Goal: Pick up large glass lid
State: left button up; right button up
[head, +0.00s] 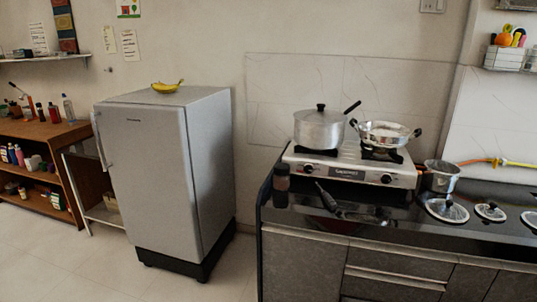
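A round glass lid (446,210) with a dark knob lies flat on the black countertop at the right, in front of a small metal pot. A smaller glass lid (490,211) lies to its right. A third lid (530,218) is cut off by the right edge, so I cannot tell its full size. Of the lids fully in view, the left one looks largest. Neither of my grippers shows in the head view.
A gas stove (350,168) holds a lidded pot (320,130) and an open pan (384,134). A small metal pot (441,178) stands right of it. Dark utensils (335,203) lie in front. A fridge (160,180) stands left; floor between it and the counter is clear.

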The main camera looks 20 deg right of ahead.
aim_at(448, 210)
jog(key=l, duration=4.4)
